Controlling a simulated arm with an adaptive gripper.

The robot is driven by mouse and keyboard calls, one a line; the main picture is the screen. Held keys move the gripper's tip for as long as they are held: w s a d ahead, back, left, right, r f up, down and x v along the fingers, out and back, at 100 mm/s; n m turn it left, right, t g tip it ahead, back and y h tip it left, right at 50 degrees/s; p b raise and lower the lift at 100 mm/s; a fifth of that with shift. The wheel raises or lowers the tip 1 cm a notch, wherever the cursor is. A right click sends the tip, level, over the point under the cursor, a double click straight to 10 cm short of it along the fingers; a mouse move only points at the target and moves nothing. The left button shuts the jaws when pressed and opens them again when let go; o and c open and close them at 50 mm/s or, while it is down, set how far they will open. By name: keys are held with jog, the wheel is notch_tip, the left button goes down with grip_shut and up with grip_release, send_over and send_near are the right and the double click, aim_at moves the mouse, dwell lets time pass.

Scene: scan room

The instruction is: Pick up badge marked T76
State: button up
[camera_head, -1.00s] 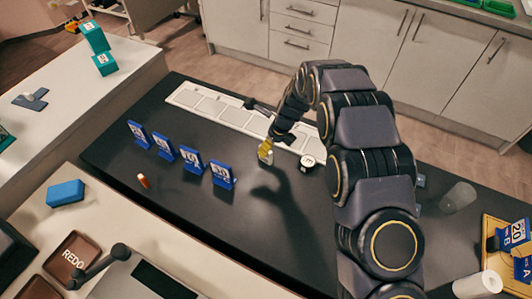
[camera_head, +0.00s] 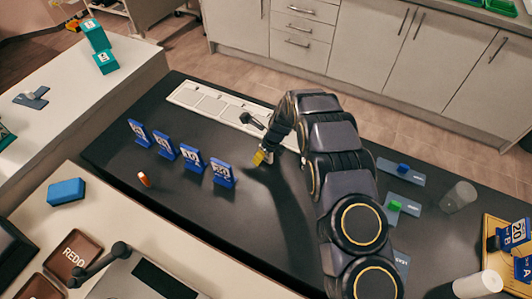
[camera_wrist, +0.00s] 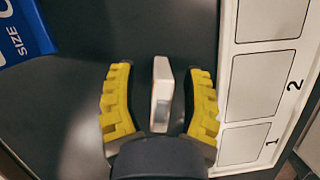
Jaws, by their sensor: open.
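My gripper (camera_head: 262,158) is low over the dark counter mat, right of the row of blue stands, with its yellow fingers apart. In the wrist view the open gripper (camera_wrist: 161,95) has a small pale block-like piece (camera_wrist: 162,90) between its fingers, with visible gaps on both sides. The piece has a white edge and a greyish face; it may be the badge. No T76 mark is legible on it. In the head view I cannot make the piece out clearly at the fingertips.
Blue numbered stands (camera_head: 193,161) line the mat's left part. A white slotted strip (camera_head: 210,103) lies behind; its numbered slots (camera_wrist: 247,145) show in the wrist view. A small orange-and-white item (camera_head: 144,180) lies in front. A clear cup (camera_head: 458,196) stands right.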

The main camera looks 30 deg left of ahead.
grip_shut()
jog(key=shift+r, duration=0.1)
